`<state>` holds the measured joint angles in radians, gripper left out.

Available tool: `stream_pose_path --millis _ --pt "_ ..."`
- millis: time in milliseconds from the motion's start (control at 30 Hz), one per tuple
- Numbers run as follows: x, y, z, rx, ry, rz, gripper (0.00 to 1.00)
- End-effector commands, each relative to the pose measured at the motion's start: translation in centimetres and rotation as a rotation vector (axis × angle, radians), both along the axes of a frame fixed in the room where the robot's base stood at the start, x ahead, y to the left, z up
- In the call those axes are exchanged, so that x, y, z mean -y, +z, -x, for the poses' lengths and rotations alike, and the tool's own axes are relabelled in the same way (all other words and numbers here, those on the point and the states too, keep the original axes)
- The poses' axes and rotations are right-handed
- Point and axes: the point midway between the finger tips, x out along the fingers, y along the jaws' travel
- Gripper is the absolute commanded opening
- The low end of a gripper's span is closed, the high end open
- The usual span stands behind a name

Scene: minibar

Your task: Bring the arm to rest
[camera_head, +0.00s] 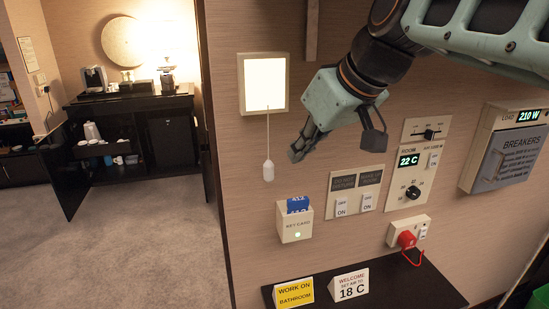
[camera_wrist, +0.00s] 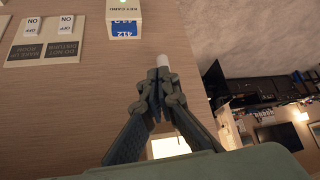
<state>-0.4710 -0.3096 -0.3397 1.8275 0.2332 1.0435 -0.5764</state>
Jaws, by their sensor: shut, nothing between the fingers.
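My gripper (camera_head: 297,153) is in front of the wall, right of a lit square lamp (camera_head: 264,83) and its hanging pull cord. In the wrist view its two fingers (camera_wrist: 162,75) meet at the tips, shut with nothing held. The cord's white knob (camera_head: 268,171) hangs lower left of the fingers. It also shows just beyond the fingertips in the wrist view (camera_wrist: 162,60); whether they touch cannot be told there. In the head view they are apart. My arm reaches in from the upper right.
A breaker box (camera_head: 507,148) is at right. A dark shelf (camera_head: 382,292) with two signs juts out below. Open carpet lies left.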

Motion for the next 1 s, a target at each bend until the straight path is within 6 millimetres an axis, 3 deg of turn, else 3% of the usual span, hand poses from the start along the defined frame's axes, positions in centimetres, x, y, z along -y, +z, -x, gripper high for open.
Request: stream_pose_path --millis 267,367,700,833,1000 --pt "0.9 -0.8 1.1 -0.016 -0.040 -0.005 0.00" --pt "2.5 -2.7 3.4 -0.048 -0.125 -0.010 0.00" --pt "8.2 -12.4 13.0 -0.138 -0.520 0.026 0.00" --pt "9.4 -14.6 14.8 -0.147 -0.605 0.043 0.00" --pt "9.8 -15.5 15.5 -0.151 -0.636 0.050 0.00"
